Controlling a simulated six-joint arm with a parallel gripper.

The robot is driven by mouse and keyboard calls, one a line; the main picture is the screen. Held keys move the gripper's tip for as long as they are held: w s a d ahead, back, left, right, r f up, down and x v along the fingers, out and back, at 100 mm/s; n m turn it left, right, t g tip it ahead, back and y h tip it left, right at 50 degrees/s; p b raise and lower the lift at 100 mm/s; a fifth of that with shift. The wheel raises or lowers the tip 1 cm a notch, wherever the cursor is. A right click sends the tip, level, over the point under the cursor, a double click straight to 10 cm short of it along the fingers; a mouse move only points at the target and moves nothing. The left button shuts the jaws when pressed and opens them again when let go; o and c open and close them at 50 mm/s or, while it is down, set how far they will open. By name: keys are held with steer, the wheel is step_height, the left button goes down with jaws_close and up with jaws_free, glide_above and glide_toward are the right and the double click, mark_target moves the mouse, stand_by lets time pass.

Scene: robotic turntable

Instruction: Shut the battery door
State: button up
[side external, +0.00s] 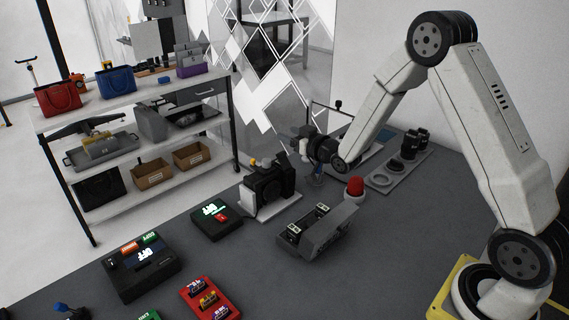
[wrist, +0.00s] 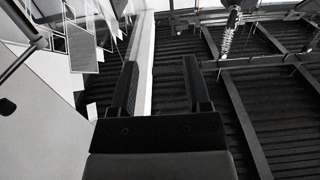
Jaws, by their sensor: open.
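A black camera-like device (side external: 270,185) stands on a white base on the dark table in the side external view. A thin dark flap seems to stick up at its top right, near my gripper; I cannot tell for sure that it is the battery door. My gripper (side external: 305,150) is just right of and behind the device, pointing left, apart from it as far as I can see. In the wrist view my gripper (wrist: 160,88) shows two black fingers spread apart with nothing between them. The device and the door are not recognisable in the wrist view.
A grey open box (side external: 322,232) with two small units and a red dome button (side external: 355,187) stand in front of my arm. A black lit panel (side external: 215,217) is left of the device. A grey tray with round parts (side external: 383,180) lies to the right. Shelves stand behind left.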

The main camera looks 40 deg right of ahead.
mark_target(284, 152)
steer(key=shift+r, duration=0.15)
step_height(284, 152, down, 7)
steer(key=shift+f, duration=0.1)
steer(key=w, duration=0.2)
steer(key=shift+w, duration=1.45)
jaws_close()
